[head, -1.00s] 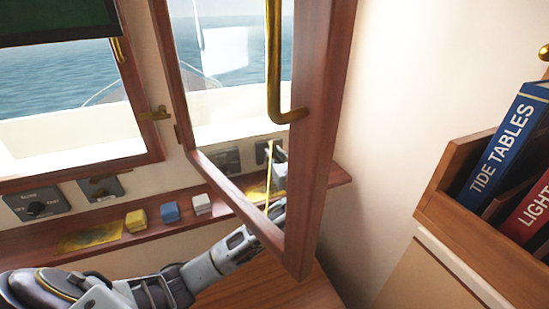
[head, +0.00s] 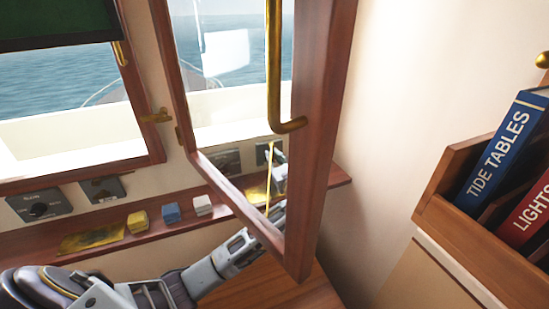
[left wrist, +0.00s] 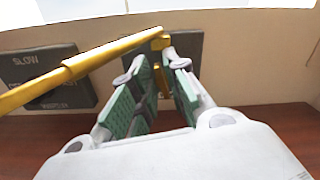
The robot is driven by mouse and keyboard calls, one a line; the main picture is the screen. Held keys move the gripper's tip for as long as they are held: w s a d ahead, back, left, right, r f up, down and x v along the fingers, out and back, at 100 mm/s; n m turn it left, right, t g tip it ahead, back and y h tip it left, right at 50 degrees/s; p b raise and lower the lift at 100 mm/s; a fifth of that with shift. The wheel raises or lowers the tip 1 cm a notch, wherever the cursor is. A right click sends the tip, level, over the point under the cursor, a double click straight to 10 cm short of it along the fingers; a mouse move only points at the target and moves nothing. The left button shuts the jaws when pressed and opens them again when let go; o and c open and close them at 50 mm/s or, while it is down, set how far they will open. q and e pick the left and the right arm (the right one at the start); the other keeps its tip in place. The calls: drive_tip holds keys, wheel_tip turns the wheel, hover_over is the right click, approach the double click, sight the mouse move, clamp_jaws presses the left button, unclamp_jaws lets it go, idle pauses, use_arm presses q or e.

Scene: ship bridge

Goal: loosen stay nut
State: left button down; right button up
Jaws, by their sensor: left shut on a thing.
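The brass stay (left wrist: 85,65) runs from the left to a brass fitting in the left wrist view. It also shows upright through the window glass in the head view (head: 269,178). The brass stay nut (left wrist: 161,76) sits below the stay's end, partly hidden between the fingers. My left gripper (left wrist: 157,72) has green pads and is shut on this nut. In the head view my left gripper (head: 279,172) is seen behind the glass of the open wood-framed window (head: 318,130). My right gripper is in neither view.
A brass handle (head: 275,85) hangs on the window frame. A bookshelf (head: 455,175) stands at the right.

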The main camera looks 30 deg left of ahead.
use_arm(q)
drive_tip(key=n, duration=0.3)
drive_tip(key=shift+s, duration=0.1)
drive_tip(key=shift+a+f+n, duration=0.1)
drive_tip(key=shift+f+n, duration=0.05)
drive_tip(key=shift+n, duration=0.65)
drive_tip(key=shift+s+n, duration=0.1)
drive_tip(key=shift+n, duration=0.7)
drive_tip(key=n+b, duration=0.1)
drive_tip(key=n, duration=0.1)
drive_tip(key=n+b, duration=0.2)
drive_tip(key=n, duration=0.1)
drive_tip(key=f+n+b, duration=0.1)
drive_tip(key=n, duration=0.2)
drive_tip(key=shift+s+a, duration=0.15)
drive_tip(key=shift+a, duration=0.05)
drive_tip(key=shift+n+b, duration=0.7)
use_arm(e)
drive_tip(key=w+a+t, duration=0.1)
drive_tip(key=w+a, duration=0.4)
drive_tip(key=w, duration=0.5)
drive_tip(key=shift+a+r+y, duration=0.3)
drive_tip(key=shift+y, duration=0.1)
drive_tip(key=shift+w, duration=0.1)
use_arm(q)
drive_tip(key=c, duration=1.6)
unclamp_jaws()
